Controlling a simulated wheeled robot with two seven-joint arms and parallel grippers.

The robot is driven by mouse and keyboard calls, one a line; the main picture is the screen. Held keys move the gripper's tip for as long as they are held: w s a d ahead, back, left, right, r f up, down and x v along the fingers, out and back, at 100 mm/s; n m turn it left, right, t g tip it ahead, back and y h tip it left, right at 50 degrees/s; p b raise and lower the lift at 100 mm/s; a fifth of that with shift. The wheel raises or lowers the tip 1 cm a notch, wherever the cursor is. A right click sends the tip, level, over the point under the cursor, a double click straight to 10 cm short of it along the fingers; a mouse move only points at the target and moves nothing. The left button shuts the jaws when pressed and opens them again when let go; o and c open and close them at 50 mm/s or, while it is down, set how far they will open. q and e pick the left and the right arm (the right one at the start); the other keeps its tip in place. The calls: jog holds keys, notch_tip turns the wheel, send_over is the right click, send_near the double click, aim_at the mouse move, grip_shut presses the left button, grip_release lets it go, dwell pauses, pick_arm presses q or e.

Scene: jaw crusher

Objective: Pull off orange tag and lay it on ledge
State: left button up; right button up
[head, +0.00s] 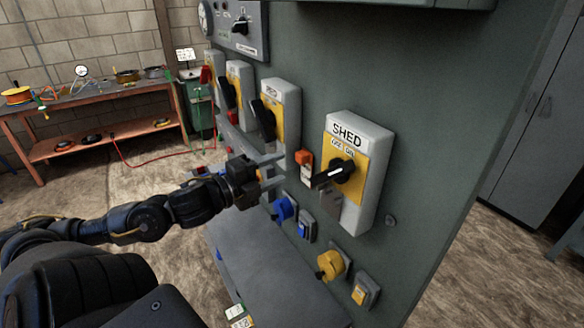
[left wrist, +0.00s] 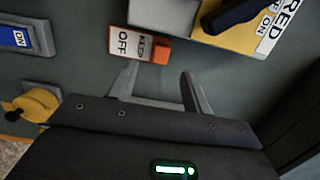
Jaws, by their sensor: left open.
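The orange tag (head: 306,158) hangs beside the black handle of the SHED switch box (head: 349,185). In the left wrist view the tag (left wrist: 139,44) has an orange end and a white face reading KEEP OFF. My left gripper (head: 279,170) is open, just left of the tag, with its fingers pointing at the panel. In the left wrist view its two fingers (left wrist: 158,84) are apart and empty, with the tag beyond their tips. A grey ledge (head: 265,270) runs along the foot of the panel. My right gripper is not in view.
More switch boxes (head: 280,105) line the panel to the left. Below the SHED box are a blue knob (head: 284,208) and a yellow knob (head: 331,264), both projecting. The ledge's middle is clear. A workbench (head: 90,105) stands far left.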

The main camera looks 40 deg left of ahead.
aim_at(298, 160)
pick_arm(q)
jog(key=w, duration=0.4)
jog(key=shift+d+r, duration=0.2)
jog(key=shift+d, duration=0.15)
jog(key=shift+w+d+f+p, duration=0.15)
jog(key=shift+w+p, duration=0.1)
jog(key=shift+w, duration=0.3)
jog(key=shift+w+d+p, duration=0.1)
jog(key=shift+w+p, duration=0.1)
jog(key=shift+w, duration=0.35)
jog(key=c, duration=1.1)
jog(key=shift+o, duration=0.2)
jog(key=shift+s+a, duration=0.2)
jog(key=shift+s, duration=0.4)
jog(key=shift+s+a, duration=0.15)
jog(key=shift+s, duration=0.45)
jog(key=shift+s+a+p, duration=0.2)
jog(key=shift+s+p, duration=0.3)
jog(key=shift+s, duration=0.15)
jog(key=shift+s+a+p, duration=0.2)
jog(key=shift+s+p, duration=0.25)
jog(key=shift+s, duration=0.2)
